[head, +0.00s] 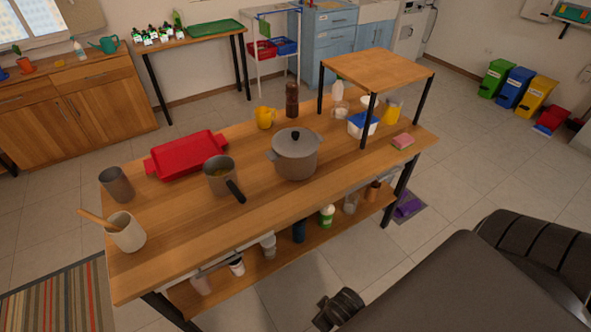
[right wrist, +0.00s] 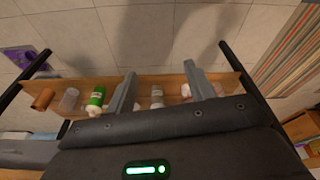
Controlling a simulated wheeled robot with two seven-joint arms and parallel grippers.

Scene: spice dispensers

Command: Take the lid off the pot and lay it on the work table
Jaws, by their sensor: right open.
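The grey pot (head: 296,160) stands upright on the wooden work table (head: 270,207), right of its middle. Its grey lid (head: 296,141) sits on top of it, with a dark knob (head: 295,135) in the centre. My right gripper (right wrist: 160,74) shows in the right wrist view, its two grey fingers apart with nothing held between them. That view shows the table's lower shelf beyond the fingers; the pot is not in it. My left gripper is in neither view.
A saucepan (head: 221,177), red tray (head: 187,155), metal cup (head: 117,184) and utensil crock (head: 126,232) stand left of the pot. A pepper mill (head: 292,100) and yellow mug (head: 265,117) are behind it. A raised wooden stand (head: 378,69) is at right. The front tabletop is bare.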

